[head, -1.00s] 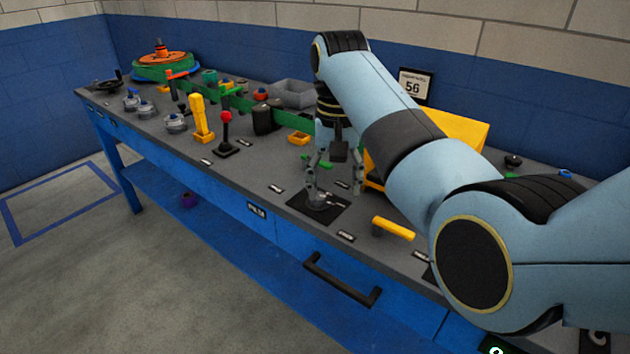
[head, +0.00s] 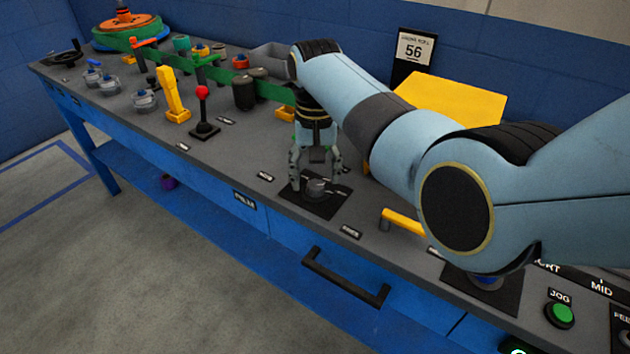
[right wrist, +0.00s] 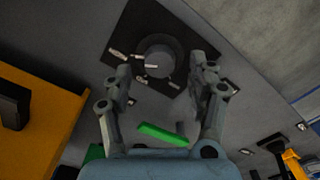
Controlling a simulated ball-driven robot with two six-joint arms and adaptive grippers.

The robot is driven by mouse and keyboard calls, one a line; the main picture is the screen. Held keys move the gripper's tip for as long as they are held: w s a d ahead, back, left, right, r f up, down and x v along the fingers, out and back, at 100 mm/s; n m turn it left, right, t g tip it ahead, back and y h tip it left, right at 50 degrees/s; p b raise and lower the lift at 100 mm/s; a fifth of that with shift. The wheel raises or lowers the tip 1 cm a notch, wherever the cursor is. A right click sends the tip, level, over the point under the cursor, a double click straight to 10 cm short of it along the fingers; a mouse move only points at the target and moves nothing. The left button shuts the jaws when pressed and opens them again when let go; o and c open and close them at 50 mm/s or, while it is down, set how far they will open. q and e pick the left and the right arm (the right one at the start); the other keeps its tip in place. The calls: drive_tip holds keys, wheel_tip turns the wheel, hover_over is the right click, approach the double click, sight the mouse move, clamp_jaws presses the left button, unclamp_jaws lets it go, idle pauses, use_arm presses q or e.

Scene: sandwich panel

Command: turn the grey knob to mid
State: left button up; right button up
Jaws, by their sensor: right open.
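The grey knob (head: 316,187) stands on a black square plate (head: 325,207) near the front edge of the bench. It also shows in the right wrist view (right wrist: 159,62), with small white label marks around it on the plate. My right gripper (head: 317,181) points down over the knob, its fingers apart on either side. In the right wrist view my right gripper (right wrist: 162,70) is open, and the knob shows between and beyond the fingertips. I cannot tell whether a finger touches it. My left gripper is not in view.
A yellow handle (head: 404,222) stands right of the plate. A red-topped lever (head: 203,108) and a yellow lever (head: 173,97) stand to the left. A yellow box (head: 450,100) is behind my right arm. A black drawer handle (head: 343,278) juts from the bench front.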

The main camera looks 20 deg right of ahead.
wheel_tip(320, 180, down, 2)
drive_tip(key=shift+f, duration=0.1)
drive_tip(key=c, duration=0.5)
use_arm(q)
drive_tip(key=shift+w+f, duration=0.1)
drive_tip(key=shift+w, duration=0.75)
use_arm(e)
drive_tip(key=c, duration=0.6)
